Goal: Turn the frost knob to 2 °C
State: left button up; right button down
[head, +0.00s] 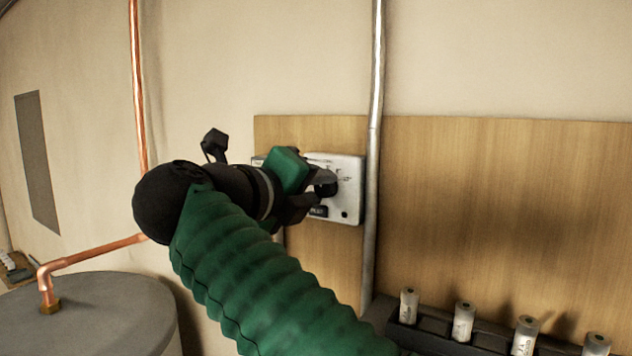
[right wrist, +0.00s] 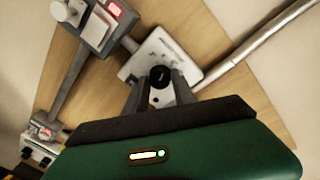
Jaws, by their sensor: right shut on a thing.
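The frost knob (right wrist: 161,76) is a small round black knob with a light pointer mark, on a white control plate (head: 347,212) fixed to the wooden board. My right gripper (head: 325,185) reaches the plate from the left in the head view and is shut on the knob. In the right wrist view its two grey fingers (right wrist: 160,92) stand on either side of the knob. The plate (right wrist: 139,66) shows tilted there. The scale markings are too small to read, so I cannot tell the setting. My left gripper is in neither view.
A grey vertical pipe (head: 372,150) runs just right of the plate. A dark rack (head: 437,337) with several white cylinders is at the lower right. A grey tank (head: 90,310) with a copper pipe (head: 95,256) stands at the lower left. Grey fittings (right wrist: 115,30) with red labels show in the right wrist view.

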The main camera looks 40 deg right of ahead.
jog(key=shift+w+n+g+h+p, duration=0.15)
jog(key=shift+n+g+p, duration=0.25)
jog(key=shift+n, duration=1.4)
jog(key=shift+w+n+g+h+p, duration=0.15)
jog(key=shift+n+g+p, duration=0.2)
jog(key=shift+n, duration=1.45)
jog(key=shift+s, duration=0.1)
jog(key=c, duration=1.4)
grip_release()
jog(key=o, duration=0.4)
jog(key=shift+w+f, duration=0.1)
jog(key=shift+w, duration=0.1)
jog(key=shift+c, duration=0.2)
jog(key=shift+w+d, duration=0.1)
